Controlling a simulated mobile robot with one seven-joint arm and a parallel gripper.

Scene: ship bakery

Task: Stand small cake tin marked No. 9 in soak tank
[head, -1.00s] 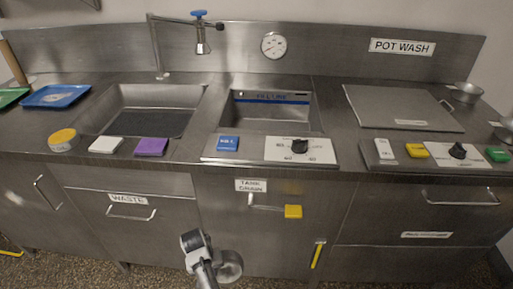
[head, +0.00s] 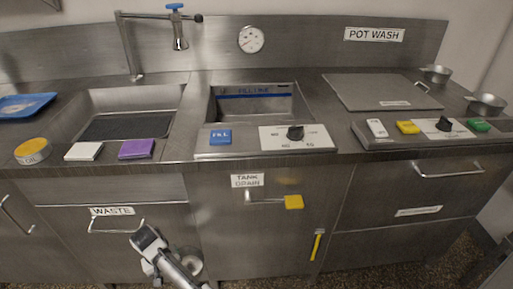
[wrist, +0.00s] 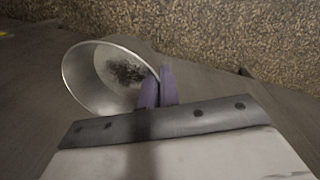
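My gripper (wrist: 157,88) has its purple fingers closed on the rim of a small round metal cake tin (wrist: 88,75). The tin is tilted, its open mouth facing the wrist camera, with dark residue on its inner bottom. No number mark is readable on it. In the head view the tin (head: 191,264) shows beside my gripper (head: 152,248), low in front of the cabinet fronts and below the counter. The soak tank (head: 252,106) is the middle basin with a blue fill line on its back wall. I cannot tell how much water is in it.
A sink (head: 130,112) with a tap (head: 178,30) lies left of the tank. A control strip with a blue button (head: 220,137) and a dial (head: 295,133) fronts the tank. A flat lid (head: 380,92) and two metal tins (head: 437,74) are to the right.

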